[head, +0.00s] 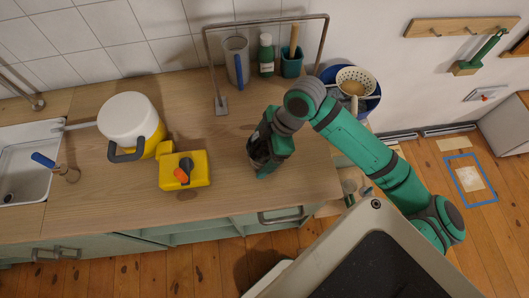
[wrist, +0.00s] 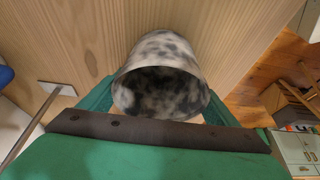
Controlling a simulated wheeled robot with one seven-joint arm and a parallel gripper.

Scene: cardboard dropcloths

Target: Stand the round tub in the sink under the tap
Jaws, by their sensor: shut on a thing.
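The round tub, speckled black and white, shows in the wrist view (wrist: 170,48) with its open mouth facing the camera and a dark inside. My gripper (wrist: 157,103) is shut on it, with a green finger on each side. In the head view my gripper (head: 268,158) is over the right part of the worktop. The tub (head: 254,150) is mostly hidden by the gripper there, and I cannot tell whether it touches the wood. The white sink (head: 22,170) is at the far left, partly out of frame. The grey tap (head: 36,103) is behind it.
Between gripper and sink stand a yellow box (head: 198,165) with a knob and a white-lidded yellow container (head: 128,118). A blue-handled brush (head: 58,167) is at the sink's right edge. A metal frame (head: 207,60) rises behind, near a grey cup (head: 235,55). The front worktop is clear.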

